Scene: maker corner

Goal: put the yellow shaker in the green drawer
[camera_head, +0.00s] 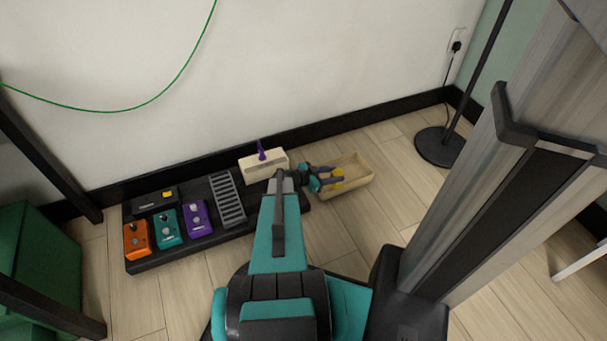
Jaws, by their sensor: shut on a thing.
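The yellow shaker (338,181) shows as a small yellow patch between the fingers of my gripper (336,183), to the right of the picture's middle. My gripper is shut on it, inside or just over an open pale wooden box (359,190) on the floor. I cannot tell whether the shaker touches the box's bottom; the fingers hide part of it. A green cabinet (36,240) stands at the left edge, partly behind dark legs. I cannot make out a drawer front or an opening on it.
A black board (152,254) on the floor holds orange (136,238), teal (168,229) and purple (196,218) pedals. A cream block (262,167) with a purple piece stands by the wall. A lamp base (439,147) is at the right. Floor in front of the board is clear.

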